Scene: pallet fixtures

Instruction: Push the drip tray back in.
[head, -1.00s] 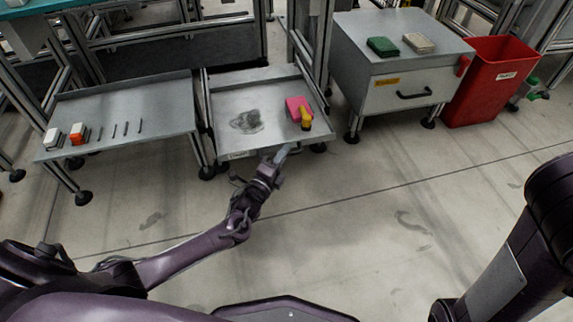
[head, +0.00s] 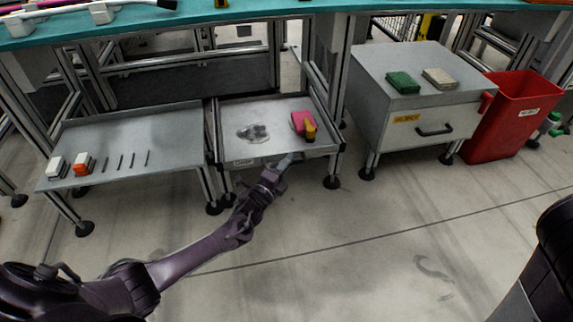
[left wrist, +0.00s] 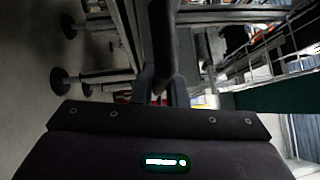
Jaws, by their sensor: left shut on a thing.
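The drip tray (head: 278,108) is a shallow grey metal tray low under the bench, with a dark wet puddle (head: 253,133) on its floor. A pink block (head: 299,122) and a yellow item (head: 310,130) sit at its right side. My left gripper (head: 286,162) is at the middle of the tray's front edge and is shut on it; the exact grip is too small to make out. In the left wrist view a dark bar (left wrist: 162,40) runs down toward the gripper. My right gripper is out of view; only part of my right arm shows at the right edge.
A grey shelf (head: 130,140) with small blocks and several dark pins stands left of the tray. A grey drawer cabinet (head: 440,110) with green and beige blocks and a red bin (head: 510,115) stand to the right. The teal bench top (head: 260,14) is above. The floor in front is clear.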

